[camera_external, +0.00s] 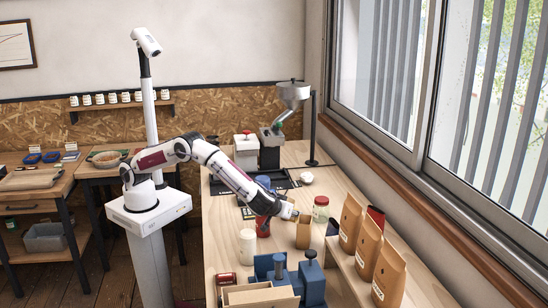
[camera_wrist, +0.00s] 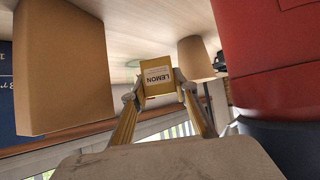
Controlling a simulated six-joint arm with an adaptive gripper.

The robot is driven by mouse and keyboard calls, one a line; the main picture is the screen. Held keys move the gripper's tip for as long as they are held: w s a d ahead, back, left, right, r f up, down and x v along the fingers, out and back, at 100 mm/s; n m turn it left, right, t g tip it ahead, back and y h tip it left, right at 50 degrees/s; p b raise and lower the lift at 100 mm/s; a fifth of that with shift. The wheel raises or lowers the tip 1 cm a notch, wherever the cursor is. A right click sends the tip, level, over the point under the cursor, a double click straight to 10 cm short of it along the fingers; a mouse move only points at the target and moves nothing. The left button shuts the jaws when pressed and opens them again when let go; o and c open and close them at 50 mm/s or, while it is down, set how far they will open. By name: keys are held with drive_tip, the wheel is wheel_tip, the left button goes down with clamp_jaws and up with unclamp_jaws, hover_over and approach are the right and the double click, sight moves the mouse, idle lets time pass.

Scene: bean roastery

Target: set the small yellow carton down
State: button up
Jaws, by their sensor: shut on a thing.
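The small yellow carton (camera_wrist: 158,80), with a white label reading LEMON, is between the two fingertips of my gripper (camera_wrist: 160,91) in the wrist view. The label appears upside down in that view. My gripper is shut on the carton. In the external view my gripper (camera_external: 288,212) is over the wooden counter, near a brown box; the carton is too small there to make out clearly. I cannot tell whether the carton touches the counter.
The brown box (camera_external: 303,235) stands close by, large in the wrist view (camera_wrist: 65,68). A red-lidded jar (camera_external: 321,209), brown bags (camera_external: 368,249), a red container (camera_external: 262,226) and a white canister (camera_external: 247,247) surround it. Blue equipment (camera_external: 311,284) stands in front.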

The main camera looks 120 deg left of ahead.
sight(292, 231)
drive_tip(key=shift+f, duration=0.4)
drive_tip(key=shift+f, duration=0.1)
drive_tip(key=shift+f, duration=1.85)
drive_tip(key=shift+f, duration=0.15)
drive_tip(key=o, duration=0.7)
